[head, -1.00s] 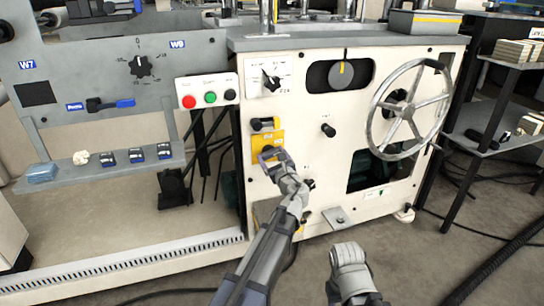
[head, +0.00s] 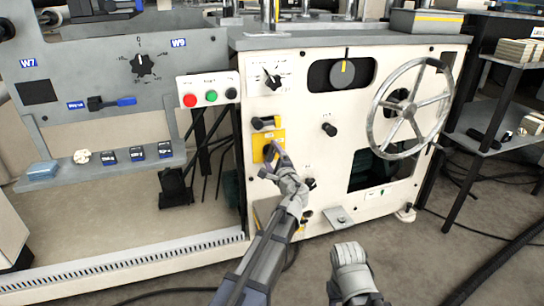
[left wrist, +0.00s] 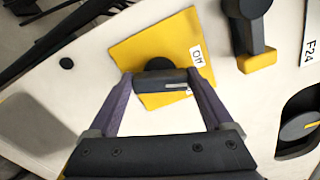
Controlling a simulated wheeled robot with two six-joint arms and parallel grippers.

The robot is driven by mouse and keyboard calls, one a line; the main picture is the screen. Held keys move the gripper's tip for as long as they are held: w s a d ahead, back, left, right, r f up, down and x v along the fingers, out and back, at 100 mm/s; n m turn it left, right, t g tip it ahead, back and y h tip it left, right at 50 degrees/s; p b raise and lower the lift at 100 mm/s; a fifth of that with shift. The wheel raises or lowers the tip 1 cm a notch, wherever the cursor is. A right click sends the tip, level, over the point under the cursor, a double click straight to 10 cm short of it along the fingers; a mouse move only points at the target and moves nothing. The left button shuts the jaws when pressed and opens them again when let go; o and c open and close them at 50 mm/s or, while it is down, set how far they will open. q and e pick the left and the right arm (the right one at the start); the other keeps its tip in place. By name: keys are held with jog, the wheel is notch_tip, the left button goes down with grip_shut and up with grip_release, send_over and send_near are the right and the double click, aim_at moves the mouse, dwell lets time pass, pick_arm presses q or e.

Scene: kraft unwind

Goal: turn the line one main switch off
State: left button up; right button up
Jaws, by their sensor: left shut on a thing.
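A yellow plate (head: 262,139) with a black rotary handle is on the cream machine front, left of centre. In the left wrist view the plate (left wrist: 148,50) carries a small white label, and the black handle (left wrist: 160,80) lies between my finger tips. My left gripper (head: 273,150) is shut on this handle, a finger at each side; it fills the left wrist view's middle (left wrist: 164,84). In the head view the gripper hides most of the handle. My right gripper (head: 348,254) hangs low in front of the machine, apart from it; its jaws cannot be made out.
A black lever switch (head: 264,123) is just above the plate; its yellow tip (left wrist: 257,60) shows in the wrist view. A button box (head: 208,93), dial (head: 343,73) and handwheel (head: 378,120) are nearby.

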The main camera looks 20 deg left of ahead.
pick_arm(q)
jog(key=shift+s+f+n, duration=0.1)
jog(key=shift+f+n, duration=0.05)
jog(key=shift+n, duration=1.65)
jog(key=o, duration=1.1)
jog(key=shift+o, duration=0.2)
jog(key=v, duration=0.7)
jog(key=shift+s+d, duration=0.25)
jog(key=shift+s, duration=0.05)
jog(key=shift+n, duration=0.3)
